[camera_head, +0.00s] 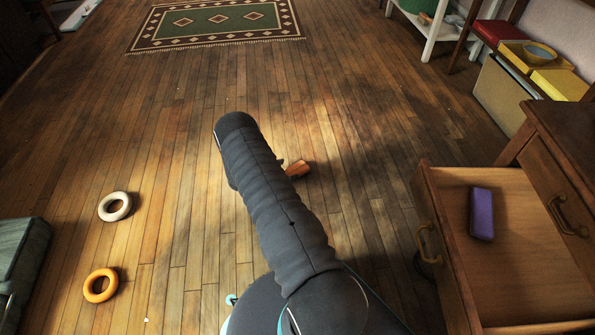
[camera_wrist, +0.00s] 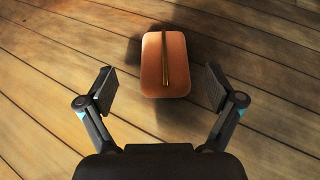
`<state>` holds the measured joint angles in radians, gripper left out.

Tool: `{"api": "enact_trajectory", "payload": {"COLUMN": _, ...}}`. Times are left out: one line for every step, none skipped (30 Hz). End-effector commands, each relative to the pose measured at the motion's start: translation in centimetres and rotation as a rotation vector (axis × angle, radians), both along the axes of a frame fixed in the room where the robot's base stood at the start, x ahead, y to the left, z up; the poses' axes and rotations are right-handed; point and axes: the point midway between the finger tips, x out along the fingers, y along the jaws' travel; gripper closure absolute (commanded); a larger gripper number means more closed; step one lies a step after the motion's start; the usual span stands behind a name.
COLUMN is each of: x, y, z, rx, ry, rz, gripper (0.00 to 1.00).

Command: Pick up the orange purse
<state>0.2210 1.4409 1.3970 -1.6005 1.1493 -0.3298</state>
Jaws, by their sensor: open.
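The orange purse (camera_wrist: 153,71) lies on the wooden floor in the wrist view, a rounded rectangle with a gold-brown strip along its middle. My gripper (camera_wrist: 160,88) is open, with one finger to the left and one to the right of the purse. The purse sits between and slightly beyond the fingertips, and no contact shows. In the head view, a small orange-brown thing (camera_head: 297,169) shows beside my arm and is probably the same purse. My gripper is hidden behind my arm there.
An open wooden drawer (camera_head: 508,284) at the right holds a purple case (camera_head: 482,213). A white ring (camera_head: 115,206) and an orange ring (camera_head: 101,285) lie on the floor at left. A patterned rug (camera_head: 216,22) lies far ahead. The floor around my arm is mostly clear.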

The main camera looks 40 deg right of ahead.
Motion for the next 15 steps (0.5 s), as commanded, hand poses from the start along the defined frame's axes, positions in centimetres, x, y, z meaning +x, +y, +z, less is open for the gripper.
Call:
{"api": "enact_trajectory", "payload": {"x": -0.1, "y": -0.2, "z": -0.1, "rx": 0.0, "ry": 0.0, "rz": -0.001, "gripper": 0.08}}
{"api": "enact_trajectory", "payload": {"x": -0.1, "y": -0.4, "z": -0.2, "rx": 0.0, "ry": 0.0, "rz": -0.001, "gripper": 0.08}}
{"api": "enact_trajectory", "payload": {"x": -0.2, "y": -0.6, "z": -0.3, "rx": 0.0, "ry": 0.001, "rz": -0.002, "gripper": 0.08}}
{"api": "enact_trajectory", "payload": {"x": -0.3, "y": -0.9, "z": -0.5, "rx": 0.0, "ry": 0.0, "rz": -0.002, "gripper": 0.08}}
{"api": "enact_trajectory", "payload": {"x": -0.4, "y": -1.2, "z": -0.6, "rx": 0.0, "ry": 0.0, "rz": -0.003, "gripper": 0.08}}
{"api": "enact_trajectory", "payload": {"x": -0.5, "y": -1.7, "z": -0.9, "rx": 0.0, "ry": 0.0, "rz": -0.003, "gripper": 0.08}}
{"api": "enact_trajectory", "payload": {"x": -0.6, "y": -2.1, "z": -1.0, "rx": 0.0, "ry": 0.0, "rz": -0.003, "gripper": 0.08}}
{"api": "enact_trajectory", "payload": {"x": -0.7, "y": -2.5, "z": -1.2, "rx": 0.0, "ry": 0.0, "rz": -0.003, "gripper": 0.08}}
{"api": "enact_trajectory", "payload": {"x": -0.8, "y": -3.0, "z": -1.5, "rx": 0.001, "ry": 0.0, "rz": -0.003, "gripper": 0.08}}
{"api": "enact_trajectory", "payload": {"x": -0.8, "y": -3.4, "z": -1.7, "rx": 0.001, "ry": -0.001, "rz": -0.004, "gripper": 0.08}}
{"api": "enact_trajectory", "payload": {"x": -0.8, "y": -3.8, "z": -1.8, "rx": 0.001, "ry": -0.001, "rz": -0.004, "gripper": 0.08}}
{"api": "enact_trajectory", "payload": {"x": -0.8, "y": -4.2, "z": -2.0, "rx": 0.001, "ry": -0.001, "rz": -0.003, "gripper": 0.08}}
{"api": "enact_trajectory", "payload": {"x": -0.8, "y": -4.4, "z": -2.0, "rx": 0.001, "ry": -0.002, "rz": -0.002, "gripper": 0.08}}
{"api": "enact_trajectory", "payload": {"x": -0.8, "y": -4.5, "z": -2.1, "rx": 0.001, "ry": -0.002, "rz": -0.002, "gripper": 0.08}}
{"api": "enact_trajectory", "payload": {"x": -0.8, "y": -4.6, "z": -2.1, "rx": 0.001, "ry": -0.001, "rz": 0.0, "gripper": 0.08}}
